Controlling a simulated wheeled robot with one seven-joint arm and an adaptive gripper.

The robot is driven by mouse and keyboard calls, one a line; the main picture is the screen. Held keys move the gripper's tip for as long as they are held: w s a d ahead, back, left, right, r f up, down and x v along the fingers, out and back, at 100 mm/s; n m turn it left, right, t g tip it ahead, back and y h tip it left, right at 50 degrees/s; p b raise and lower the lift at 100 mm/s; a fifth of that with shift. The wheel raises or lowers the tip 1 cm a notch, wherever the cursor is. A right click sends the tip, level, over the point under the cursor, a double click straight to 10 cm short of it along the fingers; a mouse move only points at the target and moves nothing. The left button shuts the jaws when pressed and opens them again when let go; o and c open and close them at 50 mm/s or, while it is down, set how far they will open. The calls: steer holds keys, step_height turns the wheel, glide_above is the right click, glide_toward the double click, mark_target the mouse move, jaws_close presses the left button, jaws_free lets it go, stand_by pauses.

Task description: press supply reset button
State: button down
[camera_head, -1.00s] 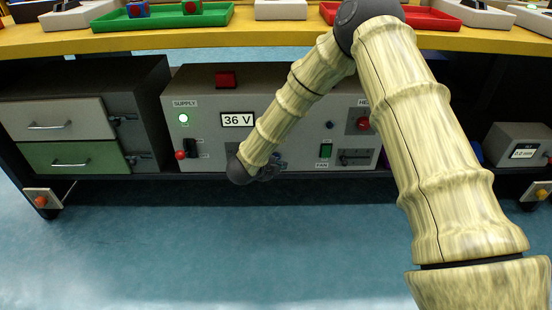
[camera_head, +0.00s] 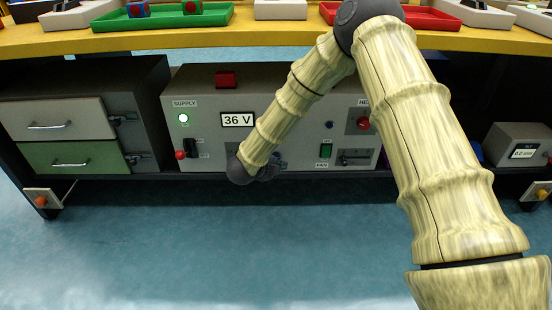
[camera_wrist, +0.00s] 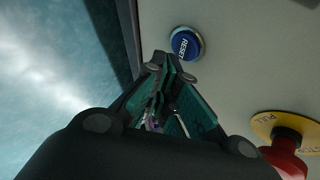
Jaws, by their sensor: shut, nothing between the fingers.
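The reset button (camera_wrist: 185,43) is a round blue cap marked RESET in a pale ring on the grey panel, at the top middle of the wrist view. My gripper (camera_wrist: 170,66) is shut and empty. Its fingertips appear just below and left of the button in the wrist view, close to it; I cannot tell whether they touch. In the head view my forearm reaches down to the supply box (camera_head: 275,78), and its wrist hides the gripper's tips and this button.
A red knob (camera_wrist: 284,158) with a yellow collar (camera_wrist: 266,124) stands out from the panel at lower right in the wrist view. The supply box carries a 36 V display (camera_head: 237,120), a lit green lamp (camera_head: 183,118) and a red-tipped lever (camera_head: 181,155). The yellow tabletop (camera_head: 280,35) overhangs it.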

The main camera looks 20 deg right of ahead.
steer(key=shift+w+d+p, duration=0.25)
steer(key=shift+w+p, duration=0.35)
steer(key=shift+w, duration=0.25)
stand_by(1.1)
steer(key=shift+s, duration=0.15)
steer(key=shift+s+a+p, duration=0.25)
steer(key=shift+s+p, duration=0.25)
steer(key=shift+s, duration=0.2)
steer(key=s+p, duration=0.1)
steer(key=s, duration=0.1)
steer(key=s+a+p, duration=0.1)
steer(key=s, duration=0.1)
steer(key=shift+s+a, duration=0.2)
steer(key=shift+s, duration=0.2)
stand_by(0.7)
